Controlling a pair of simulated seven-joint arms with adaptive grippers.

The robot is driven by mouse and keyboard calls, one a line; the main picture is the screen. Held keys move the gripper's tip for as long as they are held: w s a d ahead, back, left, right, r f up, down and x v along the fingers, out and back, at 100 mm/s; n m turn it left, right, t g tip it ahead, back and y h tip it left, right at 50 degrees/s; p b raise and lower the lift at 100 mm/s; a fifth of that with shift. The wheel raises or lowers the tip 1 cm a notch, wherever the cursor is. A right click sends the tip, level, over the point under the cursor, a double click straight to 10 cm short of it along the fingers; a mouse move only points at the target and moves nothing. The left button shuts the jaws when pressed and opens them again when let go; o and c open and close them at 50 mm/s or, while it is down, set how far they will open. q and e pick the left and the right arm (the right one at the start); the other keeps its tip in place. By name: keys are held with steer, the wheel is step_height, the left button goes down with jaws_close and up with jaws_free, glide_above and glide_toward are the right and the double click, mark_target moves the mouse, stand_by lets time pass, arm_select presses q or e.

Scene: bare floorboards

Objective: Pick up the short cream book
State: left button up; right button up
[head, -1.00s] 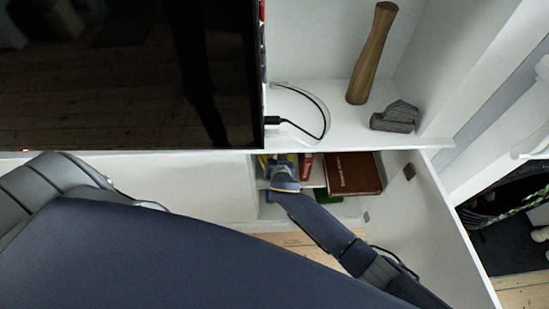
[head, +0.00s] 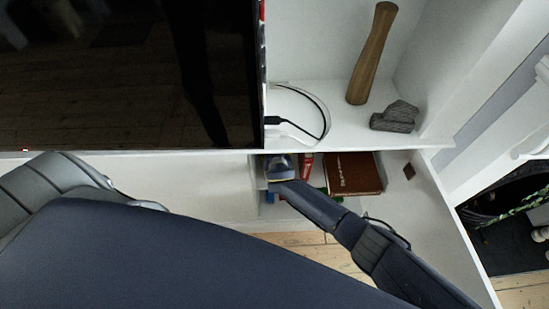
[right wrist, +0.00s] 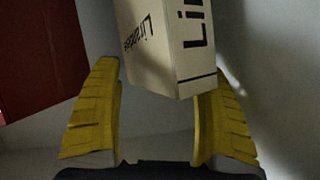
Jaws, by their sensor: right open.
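The short cream book (right wrist: 165,45) stands in the right wrist view with dark lettering on its faces. Its near end lies between the yellow fingers of my right gripper (right wrist: 160,73). The fingers are open, one on each side, and the right finger is very close to the book; I cannot tell whether it touches. In the head view my right gripper (head: 281,168) reaches into the open compartment under the shelf, its fingers hidden. I cannot make out the cream book there. My left gripper is out of sight.
A brown-red book (head: 353,174) and a red book (head: 305,165) are in the compartment, right of my gripper. A dark red surface (right wrist: 40,55) shows in the wrist view.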

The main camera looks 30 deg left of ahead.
steer(key=shift+c, duration=0.6)
jaws_close()
